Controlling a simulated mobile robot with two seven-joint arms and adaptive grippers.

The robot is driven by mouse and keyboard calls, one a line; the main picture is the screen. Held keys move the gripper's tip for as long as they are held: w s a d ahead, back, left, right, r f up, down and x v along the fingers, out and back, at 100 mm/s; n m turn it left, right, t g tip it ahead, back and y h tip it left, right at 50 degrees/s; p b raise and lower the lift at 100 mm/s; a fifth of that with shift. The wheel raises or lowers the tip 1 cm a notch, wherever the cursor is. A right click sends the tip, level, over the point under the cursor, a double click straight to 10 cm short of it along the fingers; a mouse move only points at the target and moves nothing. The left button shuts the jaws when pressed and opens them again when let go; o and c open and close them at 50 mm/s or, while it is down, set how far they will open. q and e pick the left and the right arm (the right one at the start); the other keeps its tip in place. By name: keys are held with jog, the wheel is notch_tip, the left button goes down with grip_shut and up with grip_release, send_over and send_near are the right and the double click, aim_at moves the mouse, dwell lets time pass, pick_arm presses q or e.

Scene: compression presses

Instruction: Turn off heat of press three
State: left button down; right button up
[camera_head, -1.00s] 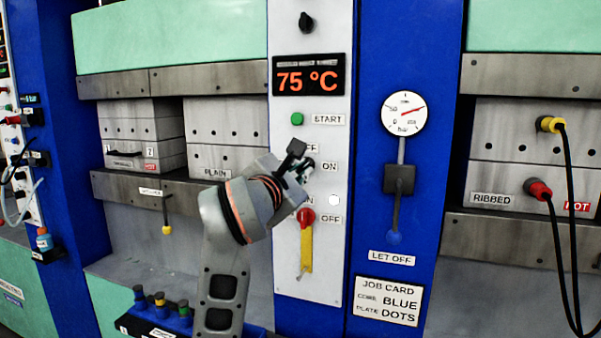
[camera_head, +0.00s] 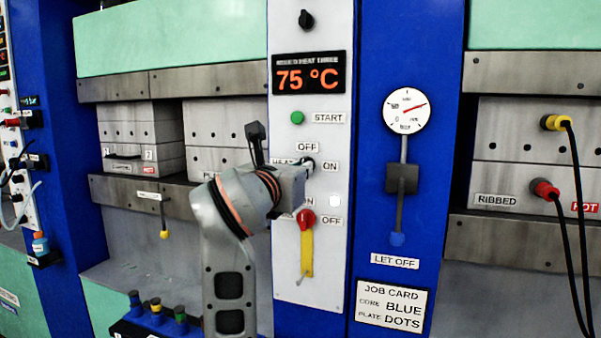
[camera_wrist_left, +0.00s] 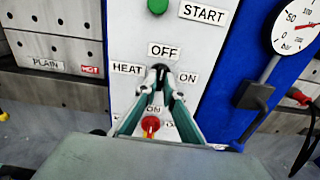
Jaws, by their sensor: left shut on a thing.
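The white control panel (camera_head: 325,270) of press three carries a display (camera_head: 309,75) reading 75 °C. The dark heat switch (camera_wrist_left: 160,74) sits between the labels HEAT, OFF and ON in the left wrist view. My left gripper (camera_wrist_left: 157,88) is shut on this switch, its two green-edged fingers on either side of it. The switch points up toward the OFF label (camera_wrist_left: 164,51). In the head view my left gripper (camera_head: 306,164) reaches the panel from the left, and its wrist covers part of the HEAT label. My right gripper is not in view.
Above the switch is a green START button (camera_head: 297,118). Below is a red and yellow handle (camera_head: 306,240). To the right are a gauge (camera_head: 405,111), a blue-tipped LET OFF lever (camera_head: 397,205) and a job card (camera_head: 391,303). Black cables (camera_head: 573,200) hang at far right.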

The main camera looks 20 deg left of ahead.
pick_arm(q)
jog(key=shift+f+n, duration=0.1)
jog(key=shift+n, duration=0.2)
dwell(0.4)
jog(key=c, duration=2.2)
grip_release()
jog(key=shift+o, duration=0.2)
jog(key=s, duration=1.2)
jog(key=shift+a, duration=0.2)
